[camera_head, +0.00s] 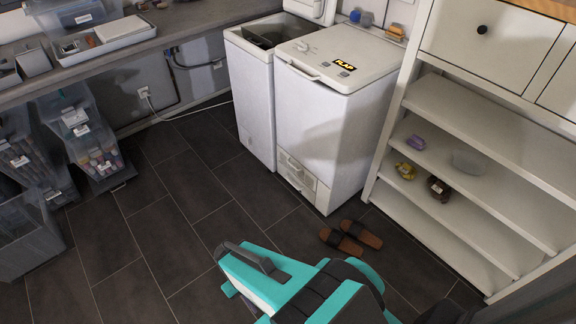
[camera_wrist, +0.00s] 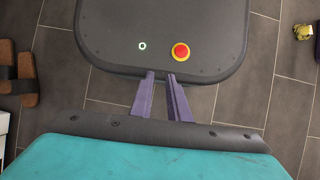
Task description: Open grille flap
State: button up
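Two white toploaders stand side by side at the back. The right toploader (camera_head: 322,125) has a label on its closed lid. The grille flap (camera_head: 297,173) is a small slatted panel low on its front and looks shut and flush.
Brown sandals (camera_head: 351,236) lie on the floor before the right toploader and also show in the wrist view (camera_wrist: 17,80). A white shelf unit (camera_head: 470,155) stands at right, clear bins (camera_head: 88,140) at left under a counter (camera_head: 150,38).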

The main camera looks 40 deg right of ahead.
jog(key=shift+w+a, duration=0.1)
jog(key=shift+a, duration=0.05)
jog(key=w+d+f+n+t+h+b, duration=0.1)
jog(key=w+d+f+t+b, duration=0.3)
jog(key=w+d, duration=0.45)
jog(key=w+d+f+t+h+b, duration=0.1)
jog(key=w+d+f+t+b, duration=0.1)
jog(key=w+d+f+b, duration=0.55)
jog(key=w+d+f+n+t+h+b, duration=0.1)
jog(key=w+d+f+t+h+b, duration=0.2)
jog(key=w+d, duration=0.65)
jog(key=w+d+f+n+t+b, duration=0.1)
jog(key=w+d+t+b, duration=0.1)
jog(key=w+d+b, duration=0.3)
jog(key=w+d+n+t+h+b, duration=0.1)
jog(key=d+t+b, duration=0.1)
jog(key=d, duration=0.5)
jog(key=w+d+f+n+t+b, duration=0.1)
jog(key=w+d+t+b, duration=0.1)
jog(key=w+d+b, duration=0.3)
jog(key=s+d+r+n+t+b, duration=0.1)
jog(key=d+r+n+t+b, duration=0.1)
jog(key=d, duration=0.5)
jog(key=s+d+r+n+t+h+b, duration=0.1)
jog(key=s+d+n+t+b, duration=0.1)
jog(key=d+b, duration=0.4)
jog(key=shift+d+r+n+t, duration=0.4)
jog(key=shift+d+n+t, duration=0.4)
jog(key=shift+d+t, duration=0.15)
jog(key=shift+w+d, duration=0.1)
